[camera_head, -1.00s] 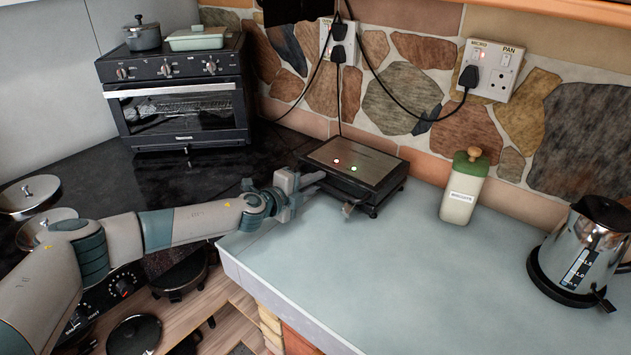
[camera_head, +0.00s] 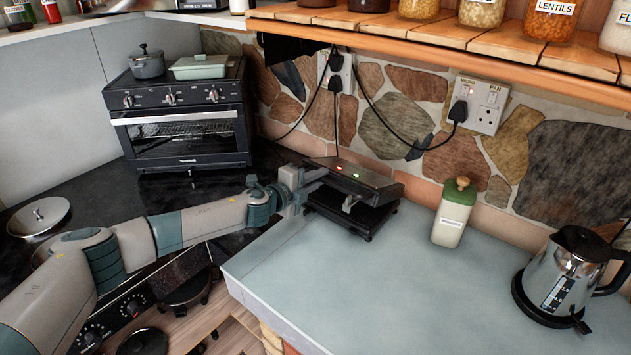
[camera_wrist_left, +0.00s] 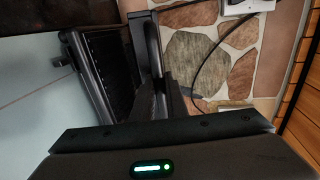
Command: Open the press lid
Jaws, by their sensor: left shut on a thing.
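The press (camera_head: 352,218) is a black appliance on the pale counter against the stone wall, with a red and a green light on its lid. Its lid (camera_head: 362,176) is partly raised and tilted, with a dark gap above the lower plate. My left gripper (camera_head: 322,179) reaches in from the left and is shut at the lid's left front side. The exact grip is partly hidden. In the left wrist view the ridged lower plate (camera_wrist_left: 107,72) shows beside the lid, close to the gripper's fingers. My right gripper is not in view.
A green-lidded canister (camera_head: 450,215) stands right of the press, and a kettle (camera_head: 570,275) is farther right. A toaster oven (camera_head: 180,125) stands back left. Black cords hang from the wall sockets (camera_head: 478,103). The counter (camera_head: 385,290) in front is clear.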

